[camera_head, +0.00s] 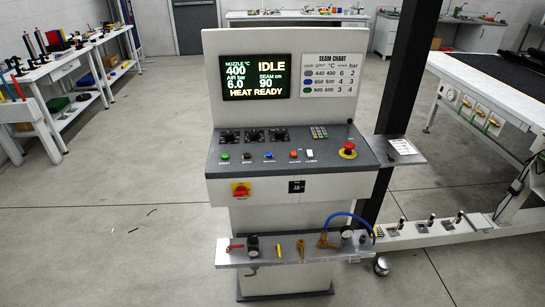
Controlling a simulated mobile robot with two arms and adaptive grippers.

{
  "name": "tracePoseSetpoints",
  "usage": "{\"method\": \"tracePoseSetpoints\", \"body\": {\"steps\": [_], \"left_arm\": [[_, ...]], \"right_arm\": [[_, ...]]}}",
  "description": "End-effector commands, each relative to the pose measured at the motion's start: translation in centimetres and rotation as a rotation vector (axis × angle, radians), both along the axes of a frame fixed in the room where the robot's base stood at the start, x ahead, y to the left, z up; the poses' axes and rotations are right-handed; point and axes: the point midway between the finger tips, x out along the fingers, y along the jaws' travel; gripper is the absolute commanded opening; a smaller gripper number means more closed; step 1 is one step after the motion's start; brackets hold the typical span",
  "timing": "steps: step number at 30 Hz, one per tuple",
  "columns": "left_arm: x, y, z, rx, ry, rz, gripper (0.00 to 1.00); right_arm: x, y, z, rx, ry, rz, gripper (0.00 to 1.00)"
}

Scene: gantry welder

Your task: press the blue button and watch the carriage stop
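The control console (290,187) stands in the middle of the view. The blue button (268,155) is on its sloped panel, between a black button (247,155) to the left and an orange-red button (293,154) to the right. A green button (225,156) is at the row's left end. The screen (256,77) reads IDLE, nozzle 400, air 6.0, seam 90 and HEAT READY. I cannot make out the carriage in this view. Neither of my grippers is in view.
A red emergency stop knob (348,150) sits at the panel's right. A shelf (290,254) with small tools and gauges juts out below. A dark gantry column (405,75) rises behind right, beside a long table (500,85). Workbenches (60,68) line the left. The front floor is mostly clear.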

Motion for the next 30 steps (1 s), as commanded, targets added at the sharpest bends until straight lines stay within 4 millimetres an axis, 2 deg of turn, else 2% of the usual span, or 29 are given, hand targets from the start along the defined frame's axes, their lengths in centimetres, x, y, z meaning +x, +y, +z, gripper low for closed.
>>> {"method": "tracePoseSetpoints", "body": {"steps": [13, 14, 20, 30], "left_arm": [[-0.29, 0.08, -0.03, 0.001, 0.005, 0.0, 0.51], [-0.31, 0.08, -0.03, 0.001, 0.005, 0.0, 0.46], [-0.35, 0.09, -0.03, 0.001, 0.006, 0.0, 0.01], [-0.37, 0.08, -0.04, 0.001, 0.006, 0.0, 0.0]], "right_arm": [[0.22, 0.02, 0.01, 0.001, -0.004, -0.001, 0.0], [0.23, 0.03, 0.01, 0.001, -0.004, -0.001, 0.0], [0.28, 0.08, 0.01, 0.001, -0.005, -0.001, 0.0], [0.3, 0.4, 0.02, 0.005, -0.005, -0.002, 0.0]]}}
